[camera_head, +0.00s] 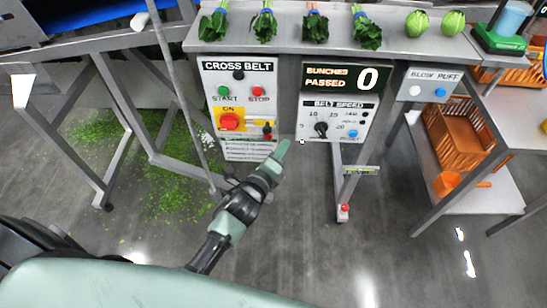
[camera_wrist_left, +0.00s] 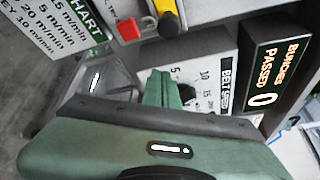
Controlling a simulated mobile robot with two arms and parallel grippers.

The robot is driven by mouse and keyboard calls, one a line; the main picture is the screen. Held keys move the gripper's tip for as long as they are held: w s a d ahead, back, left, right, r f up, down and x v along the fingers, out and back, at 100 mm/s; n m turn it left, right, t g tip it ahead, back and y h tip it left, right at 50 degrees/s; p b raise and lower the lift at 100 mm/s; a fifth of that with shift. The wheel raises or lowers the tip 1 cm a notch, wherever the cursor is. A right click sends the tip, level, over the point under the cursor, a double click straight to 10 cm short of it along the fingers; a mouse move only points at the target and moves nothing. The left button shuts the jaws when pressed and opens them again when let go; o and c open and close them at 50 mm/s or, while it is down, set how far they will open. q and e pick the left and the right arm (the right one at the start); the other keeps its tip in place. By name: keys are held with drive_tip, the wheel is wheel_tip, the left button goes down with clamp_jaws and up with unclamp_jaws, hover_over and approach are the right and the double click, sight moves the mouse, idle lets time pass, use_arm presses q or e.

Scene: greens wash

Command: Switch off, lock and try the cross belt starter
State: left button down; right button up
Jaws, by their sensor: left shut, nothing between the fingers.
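The cross belt starter (camera_head: 208,78) is a white panel in the head view. It has a green START button (camera_head: 223,91), a red STOP button (camera_head: 257,91) and a red switch (camera_head: 229,121) on a yellow plate under the word ON. A small red and black item (camera_head: 267,129) sits to the right of that plate; I cannot tell what it is. My left gripper (camera_head: 284,148) is shut and empty, just right of and below the starter. In the left wrist view its closed fingers (camera_wrist_left: 161,88) point towards the panels. My right gripper is not in view.
The belt speed panel (camera_head: 320,103) and BUNCHES PASSED display (camera_head: 338,78) are right of the starter. A printed chart (camera_wrist_left: 55,27) shows in the left wrist view. Bunched greens (camera_head: 264,26) lie on the shelf above. An orange crate (camera_head: 460,140) stands right.

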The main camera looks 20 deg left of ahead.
use_arm(q)
drive_tip(key=a, duration=0.1)
drive_tip(key=a+r+p, duration=0.1)
drive_tip(key=a, duration=0.1)
drive_tip(key=shift+w+a+r+p, duration=0.2)
drive_tip(key=shift+w+r+p, duration=0.05)
drive_tip(key=shift+w+p, duration=0.15)
drive_tip(key=a, duration=0.2)
drive_tip(key=s+a+p, duration=0.1)
drive_tip(key=a, duration=0.1)
drive_tip(key=shift+a, duration=0.1)
